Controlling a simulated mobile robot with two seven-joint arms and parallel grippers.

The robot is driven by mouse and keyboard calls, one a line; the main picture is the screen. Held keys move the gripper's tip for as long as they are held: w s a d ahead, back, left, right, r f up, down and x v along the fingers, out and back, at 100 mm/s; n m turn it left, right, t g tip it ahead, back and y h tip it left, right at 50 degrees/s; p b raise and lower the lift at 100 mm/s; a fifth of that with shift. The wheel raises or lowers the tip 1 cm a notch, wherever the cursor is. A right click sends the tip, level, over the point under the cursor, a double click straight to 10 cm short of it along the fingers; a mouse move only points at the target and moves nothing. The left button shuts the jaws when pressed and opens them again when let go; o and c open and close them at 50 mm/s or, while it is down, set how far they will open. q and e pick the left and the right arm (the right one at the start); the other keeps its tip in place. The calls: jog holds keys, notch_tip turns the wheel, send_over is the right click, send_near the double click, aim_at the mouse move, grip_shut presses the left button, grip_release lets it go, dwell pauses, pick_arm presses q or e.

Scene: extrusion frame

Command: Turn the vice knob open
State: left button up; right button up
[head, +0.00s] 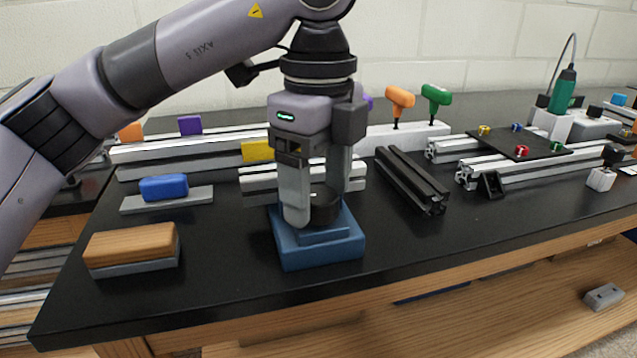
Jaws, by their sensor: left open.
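A blue stepped block (318,250), which looks like the vice, stands near the front edge of the black bench top. A dark round knob (325,208) sits on top of it, partly hidden by my fingers. My left gripper (320,206) points straight down over the block, with one finger at the knob's near left and the other behind it on the right. The gripper is open, and I cannot tell whether the fingers touch the knob. My right gripper is not in view.
A wooden-topped brush-like block (132,247) lies to the left, with a blue-handled piece (164,187) behind it. Aluminium extrusions and a black extrusion (412,181) lie behind and right. Orange (399,98) and green (436,96) handled tools stand at the back. The right front bench is clear.

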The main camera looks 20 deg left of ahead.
aim_at(319, 195)
pick_arm(q)
notch_tip(319, 195, up, 7)
jog(key=shift+f+p, duration=0.1)
jog(key=shift+p, duration=0.65)
jog(key=shift+s+d, duration=0.1)
